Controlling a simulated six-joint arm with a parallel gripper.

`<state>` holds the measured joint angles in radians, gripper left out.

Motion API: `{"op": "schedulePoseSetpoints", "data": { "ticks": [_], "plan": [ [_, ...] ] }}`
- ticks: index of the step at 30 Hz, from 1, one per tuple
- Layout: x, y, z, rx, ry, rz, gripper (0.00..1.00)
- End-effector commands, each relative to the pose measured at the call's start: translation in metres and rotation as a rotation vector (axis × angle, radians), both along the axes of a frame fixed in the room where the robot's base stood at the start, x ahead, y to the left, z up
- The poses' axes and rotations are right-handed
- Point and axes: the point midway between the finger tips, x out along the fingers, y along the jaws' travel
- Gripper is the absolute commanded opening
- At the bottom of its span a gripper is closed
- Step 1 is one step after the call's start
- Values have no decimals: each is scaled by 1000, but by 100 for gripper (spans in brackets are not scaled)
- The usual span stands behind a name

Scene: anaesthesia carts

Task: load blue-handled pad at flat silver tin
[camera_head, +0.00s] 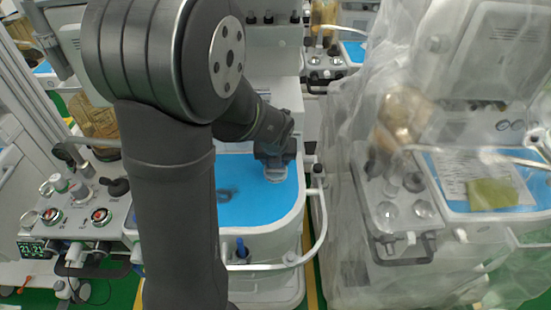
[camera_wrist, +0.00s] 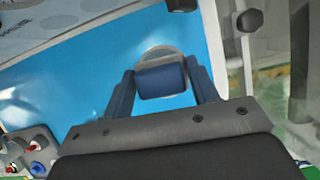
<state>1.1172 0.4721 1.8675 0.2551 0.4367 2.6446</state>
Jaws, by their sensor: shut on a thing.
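My gripper (camera_head: 275,158) reaches down over the blue cart top in the head view. In the wrist view, my gripper's (camera_wrist: 160,74) two dark fingers are shut on the sides of a blue block, the handle of the blue-handled pad (camera_wrist: 161,81). A round, flat silver tin (camera_wrist: 164,50) shows just beyond and beneath the handle. In the head view the tin (camera_head: 276,175) lies on the blue surface directly below my gripper. The pad's underside is hidden, so I cannot tell whether it touches the tin.
The blue worktop (camera_head: 262,208) is mostly clear, with a dark shadow to the left. A white rail (camera_head: 321,225) curves around its right and front. A blue-topped item (camera_head: 240,247) stands at the front edge. A plastic-covered cart (camera_head: 400,200) stands to the right.

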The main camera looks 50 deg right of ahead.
Motion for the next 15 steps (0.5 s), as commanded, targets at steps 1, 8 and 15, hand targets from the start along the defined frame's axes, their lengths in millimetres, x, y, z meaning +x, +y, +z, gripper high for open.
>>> {"op": "schedulePoseSetpoints", "data": {
  "ticks": [1,8,15],
  "plan": [
    [0,0,-1,0,0,0,36],
    [0,0,-3,1,-1,0,36],
    [0,0,-6,1,0,0,36]
  ]
}}
